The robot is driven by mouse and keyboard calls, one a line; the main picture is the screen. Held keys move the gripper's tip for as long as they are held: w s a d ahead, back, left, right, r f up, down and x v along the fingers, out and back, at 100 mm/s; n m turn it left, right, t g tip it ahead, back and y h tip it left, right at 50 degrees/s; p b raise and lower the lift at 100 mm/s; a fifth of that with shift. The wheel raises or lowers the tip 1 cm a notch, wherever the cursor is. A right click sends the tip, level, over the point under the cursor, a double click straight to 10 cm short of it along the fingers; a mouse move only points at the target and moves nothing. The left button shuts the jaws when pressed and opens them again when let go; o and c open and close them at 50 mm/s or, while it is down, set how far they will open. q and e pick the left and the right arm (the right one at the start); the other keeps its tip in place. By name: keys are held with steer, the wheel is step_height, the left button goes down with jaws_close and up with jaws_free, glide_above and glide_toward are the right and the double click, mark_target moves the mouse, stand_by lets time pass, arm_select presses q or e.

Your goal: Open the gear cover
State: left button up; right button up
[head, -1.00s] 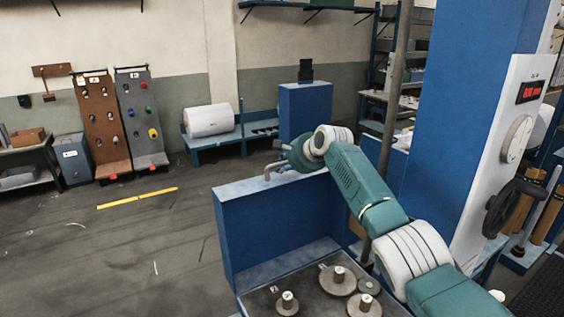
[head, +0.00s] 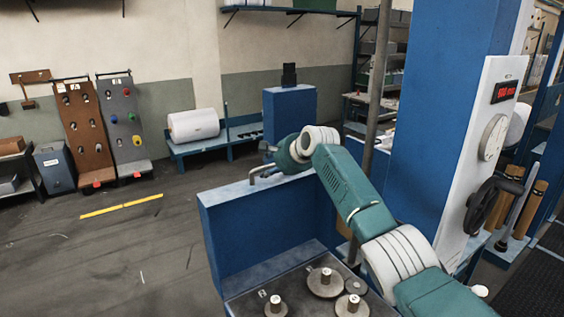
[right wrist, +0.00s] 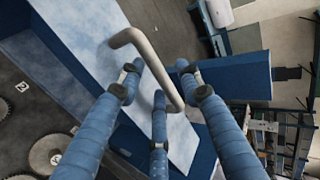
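The gear cover (head: 256,226) is a blue, box-like panel standing upright behind the gear plate, leaving several gears (head: 325,282) exposed in front of it. Its grey bent-bar handle (head: 263,174) is on the pale top face; the handle (right wrist: 155,62) also shows large in the right wrist view. My right gripper (right wrist: 159,78) is at the handle, its three blue fingers spread, with the bar passing between them. I see no firm closing on the bar. In the head view the fingers are mostly hidden behind the wrist. My left gripper is out of view.
A blue column with a white panel and dark handwheel (head: 493,205) stands at the right. A thin grey post (head: 380,90) rises behind my right arm. A bench with a white roll (head: 194,126) is at the back. The floor at left is mostly clear.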

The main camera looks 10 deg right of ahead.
steer(key=v, duration=1.1)
steer(key=shift+d, duration=0.15)
steer(key=shift+r, duration=0.1)
